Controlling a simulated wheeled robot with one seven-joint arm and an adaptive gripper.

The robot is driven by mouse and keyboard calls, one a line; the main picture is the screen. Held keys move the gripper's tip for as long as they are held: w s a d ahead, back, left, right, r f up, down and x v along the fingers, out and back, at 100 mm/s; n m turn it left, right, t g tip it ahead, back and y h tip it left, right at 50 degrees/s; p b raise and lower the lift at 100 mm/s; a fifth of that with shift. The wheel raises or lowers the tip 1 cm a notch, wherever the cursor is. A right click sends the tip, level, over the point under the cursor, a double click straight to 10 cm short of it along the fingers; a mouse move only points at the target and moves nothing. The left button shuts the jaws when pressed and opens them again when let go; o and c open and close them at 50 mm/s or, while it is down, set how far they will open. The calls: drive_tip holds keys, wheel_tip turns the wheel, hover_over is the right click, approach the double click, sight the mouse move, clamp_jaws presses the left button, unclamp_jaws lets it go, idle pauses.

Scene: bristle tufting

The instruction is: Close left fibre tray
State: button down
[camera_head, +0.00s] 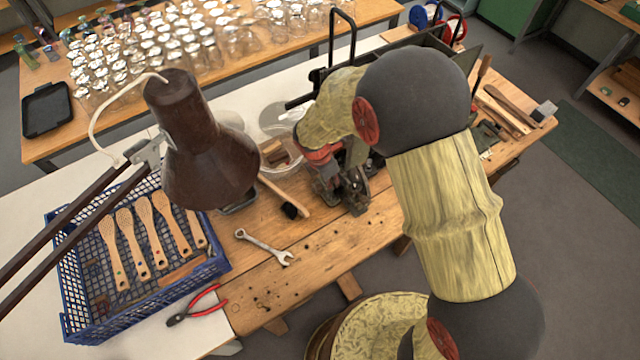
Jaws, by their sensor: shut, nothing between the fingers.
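My gripper (350,200) is in the middle of the view, pointing down over the wooden workbench (330,262). Its dark fingers are shut and hold nothing that I can see. A dark metal machine frame (343,42) stands behind my arm, with a long dark trough-like part (432,45) to its right. My arm hides much of this machine. I cannot make out the left fibre tray for certain, nor whether it is open or shut.
A brown lamp (205,145) hangs at left above a blue crate (155,312) of wooden brush handles. A wrench (262,246), red pliers (198,305) and a wooden-handled brush (284,196) lie nearby. Clear containers (280,120) stand left of my gripper. The bench front is mostly clear.

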drive_tip(key=shift+r, duration=0.1)
idle(0.3)
drive_tip(key=p+v, duration=0.7)
drive_tip(key=v, duration=0.2)
drive_tip(key=shift+r+p, duration=0.3)
drive_tip(key=shift+r, duration=0.1)
drive_tip(key=shift+s+a, duration=0.1)
